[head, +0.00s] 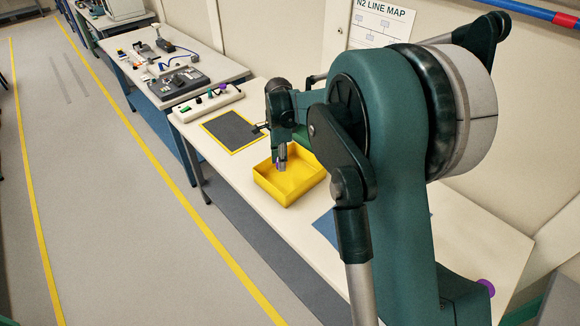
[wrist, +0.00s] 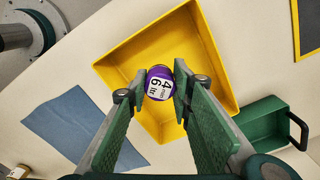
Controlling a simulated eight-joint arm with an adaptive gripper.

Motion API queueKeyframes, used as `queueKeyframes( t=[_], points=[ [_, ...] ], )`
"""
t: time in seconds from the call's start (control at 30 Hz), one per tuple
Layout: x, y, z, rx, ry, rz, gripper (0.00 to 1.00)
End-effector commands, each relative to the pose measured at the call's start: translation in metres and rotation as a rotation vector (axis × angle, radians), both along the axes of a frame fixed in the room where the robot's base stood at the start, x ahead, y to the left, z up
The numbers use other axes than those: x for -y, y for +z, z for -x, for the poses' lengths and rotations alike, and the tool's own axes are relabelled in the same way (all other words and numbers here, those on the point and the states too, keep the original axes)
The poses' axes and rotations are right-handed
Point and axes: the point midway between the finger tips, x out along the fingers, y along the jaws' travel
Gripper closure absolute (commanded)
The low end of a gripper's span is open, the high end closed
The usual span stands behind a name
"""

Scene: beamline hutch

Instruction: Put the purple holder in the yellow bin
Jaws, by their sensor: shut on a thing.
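The purple holder (wrist: 160,83), with a white label on its end, is gripped between the two fingertips of my gripper (wrist: 160,88) in the wrist view. The yellow bin (wrist: 145,45) lies below it in that view, with its bare floor around the holder. In the head view my gripper (head: 281,163) points down over the yellow bin (head: 290,190), near its back left side. Only a small trace of purple shows at the fingertips there. I cannot tell exactly how high the holder is above the bin floor.
A green open box with a handle (wrist: 265,122) stands beside the bin. A blue sheet (wrist: 75,122) lies on the other side. A grey mat with yellow border (head: 233,131) and a white rack (head: 207,104) of small items are farther along the bench. Another purple item (head: 486,287) shows lower right.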

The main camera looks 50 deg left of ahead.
Motion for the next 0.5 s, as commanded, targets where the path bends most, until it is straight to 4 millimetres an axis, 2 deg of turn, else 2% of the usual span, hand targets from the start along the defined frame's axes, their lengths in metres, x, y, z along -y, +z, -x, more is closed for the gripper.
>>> queueKeyframes(
  t=[0.3, 0.5],
  points=[
    [0.0, -0.001, 0.0, 0.0, -0.001, 0.0, 0.9],
    [0.0, -0.019, -0.001, 0.0, -0.001, 0.0, 0.9]
  ],
)
